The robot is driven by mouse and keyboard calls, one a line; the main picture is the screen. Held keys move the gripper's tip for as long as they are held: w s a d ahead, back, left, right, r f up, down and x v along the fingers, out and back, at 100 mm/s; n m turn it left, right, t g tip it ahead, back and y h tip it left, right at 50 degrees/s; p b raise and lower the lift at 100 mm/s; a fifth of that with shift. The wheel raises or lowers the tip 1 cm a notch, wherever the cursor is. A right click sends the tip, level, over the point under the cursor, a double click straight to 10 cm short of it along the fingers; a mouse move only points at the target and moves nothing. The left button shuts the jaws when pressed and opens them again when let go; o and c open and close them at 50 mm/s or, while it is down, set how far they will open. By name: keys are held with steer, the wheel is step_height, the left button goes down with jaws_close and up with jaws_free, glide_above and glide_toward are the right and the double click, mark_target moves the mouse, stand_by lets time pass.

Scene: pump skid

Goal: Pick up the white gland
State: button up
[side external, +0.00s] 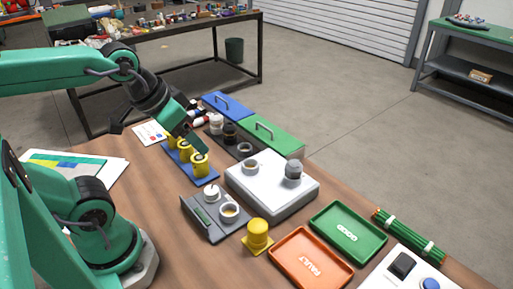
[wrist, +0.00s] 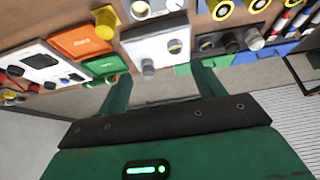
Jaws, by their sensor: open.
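The white gland (side external: 216,122) stands at the far end of a dark tray, beside a black gland (side external: 230,134) and a grey ring (side external: 245,149). In the wrist view this row is near the top right, where the end piece that seems to be the gland (wrist: 254,39) looks shaded. My gripper (side external: 197,143) is above the table, left of the dark tray and over the blue rack of yellow parts in the side view. In the wrist view my gripper (wrist: 161,75) has its two green fingers wide apart with nothing between them. It is apart from the gland.
The blue rack (side external: 209,179) with yellow parts is close to my gripper. Blue and green lidded boxes (side external: 275,137) stand behind the dark tray. A white block (side external: 262,197), a grey fixture (side external: 197,218), an orange tray (side external: 287,267) and a green tray (side external: 376,254) are nearer the front.

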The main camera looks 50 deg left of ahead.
steer(key=m+g, duration=0.6)
steer(key=m, duration=0.1)
glide_above(217, 114)
steer(key=f, duration=1.1)
steer(key=shift+d+f, duration=0.2)
steer(key=shift+f, duration=0.15)
steer(key=shift+a+f, duration=0.3)
steer(key=shift+f, duration=1.3)
steer(key=shift+f, duration=0.1)
